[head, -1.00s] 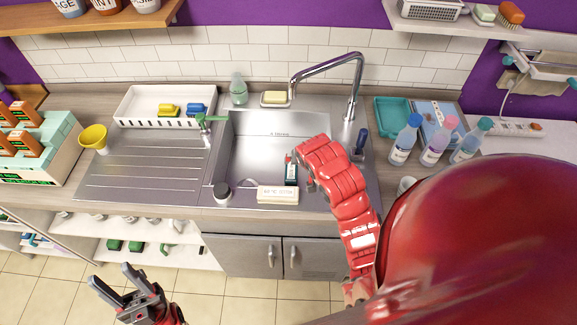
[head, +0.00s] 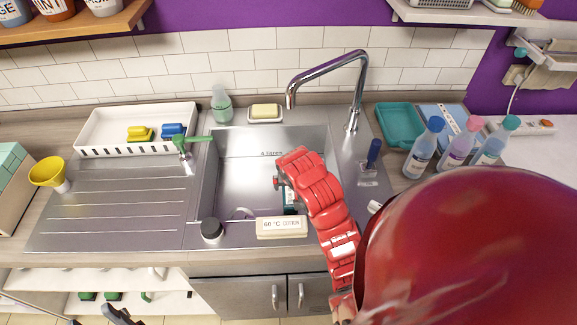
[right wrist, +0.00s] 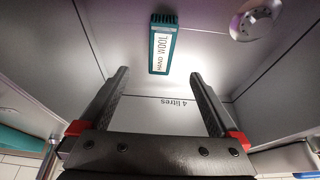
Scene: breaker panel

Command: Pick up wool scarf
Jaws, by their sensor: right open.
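A small teal item with a white label reading "HAND WOOL" (right wrist: 163,44) lies in the sink basin. In the head view it shows partly (head: 290,197), beside my right arm. My right gripper (right wrist: 158,76) is open and empty inside the sink. Its two fingers point toward the teal item, which lies beyond the fingertips and roughly between their lines, not touching them. In the head view my right arm hides its fingers. No loose cloth scarf is visible. My left gripper (head: 97,316) shows only its fingertips at the bottom edge; they are apart.
The steel sink (head: 240,160) has a tap (head: 330,68) at the back right. A cream block reading "60 °C COTTON" (head: 281,228) and a black knob (head: 211,229) sit at its front rim. Several bottles (head: 456,143) stand right. The drainboard (head: 110,205) is mostly clear.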

